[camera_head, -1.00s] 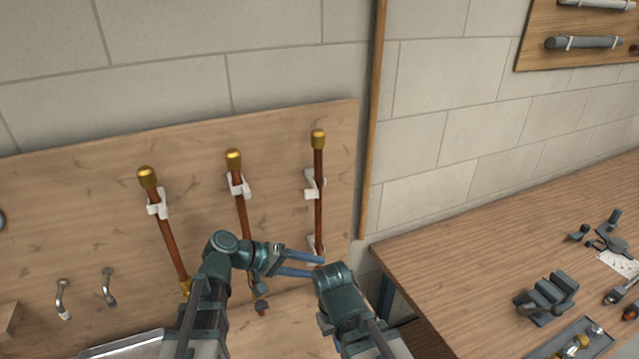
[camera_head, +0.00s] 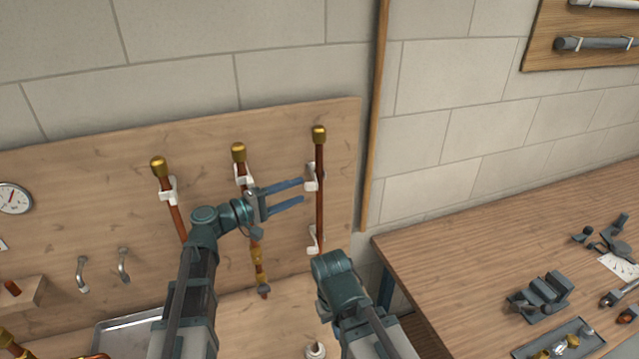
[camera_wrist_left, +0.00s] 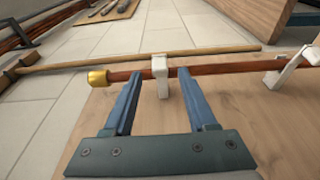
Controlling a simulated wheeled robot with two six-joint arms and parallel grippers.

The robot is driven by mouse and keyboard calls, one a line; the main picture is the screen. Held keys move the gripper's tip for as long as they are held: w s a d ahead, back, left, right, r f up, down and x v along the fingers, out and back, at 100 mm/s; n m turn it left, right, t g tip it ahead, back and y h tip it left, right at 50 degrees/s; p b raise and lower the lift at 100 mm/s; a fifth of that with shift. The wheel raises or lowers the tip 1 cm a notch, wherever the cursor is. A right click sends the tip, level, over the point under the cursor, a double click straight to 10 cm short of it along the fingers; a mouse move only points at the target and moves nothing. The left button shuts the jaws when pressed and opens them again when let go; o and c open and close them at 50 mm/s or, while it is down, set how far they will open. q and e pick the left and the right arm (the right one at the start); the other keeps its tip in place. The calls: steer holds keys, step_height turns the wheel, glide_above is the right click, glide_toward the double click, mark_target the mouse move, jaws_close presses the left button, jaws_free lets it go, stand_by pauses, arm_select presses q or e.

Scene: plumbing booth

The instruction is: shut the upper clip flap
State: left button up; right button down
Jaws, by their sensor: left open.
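The right copper pipe (camera_head: 320,212) with a brass cap (camera_head: 319,133) stands upright on the wooden wall board. A white upper clip (camera_head: 313,171) holds its upper part; a white lower clip (camera_head: 315,242) sits below. My left gripper (camera_head: 303,190) is open and empty, its blue fingers reaching right to the upper clip. In the left wrist view the fingertips (camera_wrist_left: 159,80) lie on either side of the upper clip (camera_wrist_left: 160,66), close to the pipe (camera_wrist_left: 220,69). I cannot tell whether the upper flap is fully shut. The lower clip (camera_wrist_left: 290,64) has a part angled outward. My right gripper is not visible.
Other capped pipes (camera_head: 173,210) stand to the left on the board. A wooden strip (camera_head: 373,120) runs vertically right of it. My right arm (camera_head: 340,285) is below the pipe. A workbench (camera_head: 450,250) with tools lies at right.

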mark_target(320, 183)
arm_select(q)
steer(key=x, duration=0.8)
jaws_close()
